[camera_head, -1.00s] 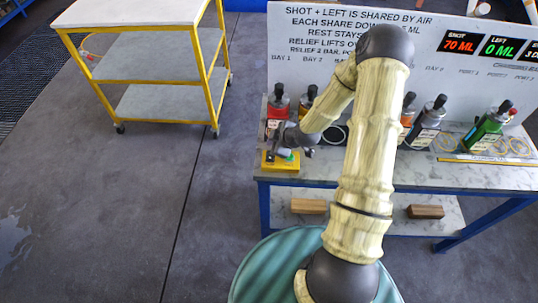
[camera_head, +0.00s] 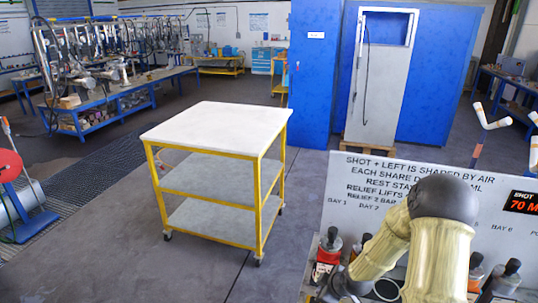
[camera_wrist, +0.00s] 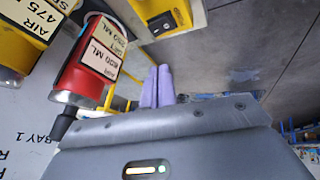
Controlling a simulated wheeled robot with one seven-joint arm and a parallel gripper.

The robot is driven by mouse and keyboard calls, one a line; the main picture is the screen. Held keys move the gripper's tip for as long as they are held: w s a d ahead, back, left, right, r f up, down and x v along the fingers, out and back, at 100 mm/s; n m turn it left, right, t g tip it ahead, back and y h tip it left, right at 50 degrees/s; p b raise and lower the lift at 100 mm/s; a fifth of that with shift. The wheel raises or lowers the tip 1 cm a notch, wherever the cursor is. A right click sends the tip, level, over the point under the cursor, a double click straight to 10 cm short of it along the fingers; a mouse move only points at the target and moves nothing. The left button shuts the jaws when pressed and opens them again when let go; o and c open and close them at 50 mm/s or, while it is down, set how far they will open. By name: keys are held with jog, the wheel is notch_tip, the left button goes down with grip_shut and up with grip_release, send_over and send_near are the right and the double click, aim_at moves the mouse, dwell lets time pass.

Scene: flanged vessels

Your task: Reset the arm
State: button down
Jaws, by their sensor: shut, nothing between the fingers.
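My arm (camera_head: 436,248) reaches up from the bottom right of the head view, bent at a dark elbow in front of the white sign board (camera_head: 350,190). My gripper's end is not clear in that view. In the wrist view the two purple fingers of my gripper (camera_wrist: 157,72) are together, with nothing between them. A red flanged vessel (camera_wrist: 88,68) with "ML" labels is close on the left of the fingers, apart from them. It also shows in the head view (camera_head: 326,258), left of my arm.
A yellow box with a black switch (camera_wrist: 170,18) is beyond my fingertips. Another yellow vessel (camera_wrist: 12,78) is at the left edge. A yellow-framed cart (camera_head: 215,120) stands left of the bench, with open floor around it. Blue cabinets (camera_head: 315,75) stand behind.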

jog(key=s+r+m+g+h+b, duration=0.1)
jog(key=s+r+m+b, duration=0.1)
jog(key=s+r+m, duration=0.3)
jog(key=s+a+r+m+g+h+b, duration=0.1)
jog(key=s+r+m, duration=0.5)
jog(key=s, duration=0.6)
jog(key=shift+s+a+r+m+g+h+b, duration=0.15)
jog(key=shift+s+r+m+g+h+b, duration=0.15)
jog(key=shift+r+g+h+b, duration=0.25)
jog(key=shift+w+f, duration=0.1)
